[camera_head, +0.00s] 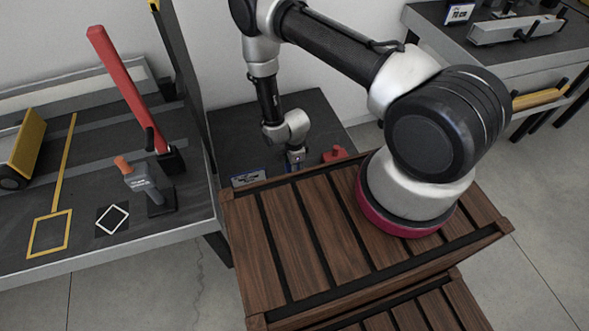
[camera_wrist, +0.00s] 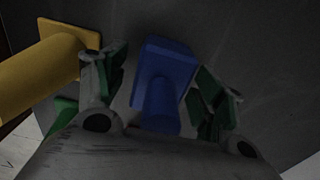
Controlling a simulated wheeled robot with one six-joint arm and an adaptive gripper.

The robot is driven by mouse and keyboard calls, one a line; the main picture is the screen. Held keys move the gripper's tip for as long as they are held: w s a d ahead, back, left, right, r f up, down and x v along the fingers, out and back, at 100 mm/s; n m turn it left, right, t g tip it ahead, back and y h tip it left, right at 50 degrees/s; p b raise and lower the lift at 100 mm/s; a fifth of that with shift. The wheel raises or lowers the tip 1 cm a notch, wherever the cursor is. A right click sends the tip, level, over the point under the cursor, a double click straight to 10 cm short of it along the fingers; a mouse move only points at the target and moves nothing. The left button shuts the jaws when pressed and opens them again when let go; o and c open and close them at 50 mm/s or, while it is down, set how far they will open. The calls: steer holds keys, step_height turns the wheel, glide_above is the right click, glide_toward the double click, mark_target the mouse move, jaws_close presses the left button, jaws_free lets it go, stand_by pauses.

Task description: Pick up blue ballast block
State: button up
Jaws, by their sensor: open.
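The blue ballast block (camera_wrist: 169,66) is in the wrist view, a dark blue block with a rounded handle or post pointing toward me. It stands on a dark surface. My gripper (camera_wrist: 164,80) is open, with one green-padded finger on each side of the block. The block lies between the fingers; a small gap shows on each side. In the head view my gripper (camera_head: 296,158) is low over the dark table behind the slatted wooden deck. A little blue shows beneath it there, and most of the block is hidden.
A yellow piece with a cylinder (camera_wrist: 40,72) lies close to the left finger in the wrist view. In the head view a red object (camera_head: 335,154) stands right of my gripper, and a label plate (camera_head: 249,177) lies to its left. A wooden slatted deck (camera_head: 262,240) is in front.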

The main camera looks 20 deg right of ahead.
steer(key=shift+f, duration=0.1)
steer(key=shift+c, duration=0.4)
jaws_close()
